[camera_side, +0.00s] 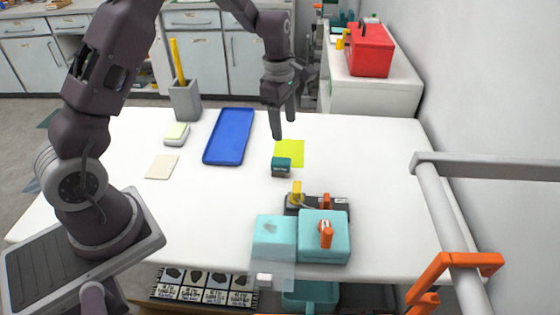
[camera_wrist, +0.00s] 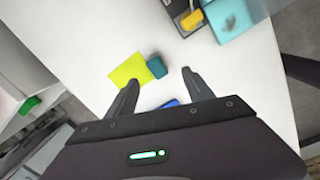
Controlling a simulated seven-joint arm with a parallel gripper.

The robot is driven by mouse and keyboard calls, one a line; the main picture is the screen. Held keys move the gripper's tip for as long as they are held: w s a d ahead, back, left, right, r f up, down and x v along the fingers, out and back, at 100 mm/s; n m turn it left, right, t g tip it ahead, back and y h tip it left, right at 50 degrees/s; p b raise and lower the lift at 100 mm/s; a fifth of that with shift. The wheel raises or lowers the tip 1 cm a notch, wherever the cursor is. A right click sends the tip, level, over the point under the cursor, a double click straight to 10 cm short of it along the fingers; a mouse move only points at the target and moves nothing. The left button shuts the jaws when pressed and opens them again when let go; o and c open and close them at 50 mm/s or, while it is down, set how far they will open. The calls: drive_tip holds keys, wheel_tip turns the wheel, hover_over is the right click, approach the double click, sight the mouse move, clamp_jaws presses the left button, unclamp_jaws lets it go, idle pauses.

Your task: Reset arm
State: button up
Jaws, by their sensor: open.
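My gripper (camera_side: 283,118) hangs from the arm above the white table, its fingers pointing down. In the wrist view, my gripper's fingers (camera_wrist: 160,88) are spread with nothing between them. In the side view, the fingertips are above and behind a yellow-green square (camera_side: 290,150) and a small dark teal block (camera_side: 281,167). The wrist view also shows the yellow-green square (camera_wrist: 129,71) and the teal block (camera_wrist: 157,67) beyond the fingertips.
A blue tray (camera_side: 229,137), a grey holder (camera_side: 185,102) with a yellow item, a pale sponge-like block (camera_side: 176,134) and a beige square (camera_side: 161,167) lie to the left. A red toolbox (camera_side: 371,52) sits on a white cabinet behind. The table's right part is clear.

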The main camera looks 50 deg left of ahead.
drive_tip(key=s+d+r+m+t, duration=0.1)
drive_tip(key=s+d+r+m, duration=0.2)
drive_tip(key=s+r+m, duration=0.4)
drive_tip(key=s+d+r+m+t, duration=0.1)
drive_tip(key=s+d+r+m, duration=0.3)
drive_tip(key=s+r, duration=0.45)
drive_tip(key=s+d+r+m+t, duration=0.2)
drive_tip(key=s+m, duration=0.9)
drive_tip(key=s, duration=0.3)
drive_tip(key=shift+r+m+t, duration=0.3)
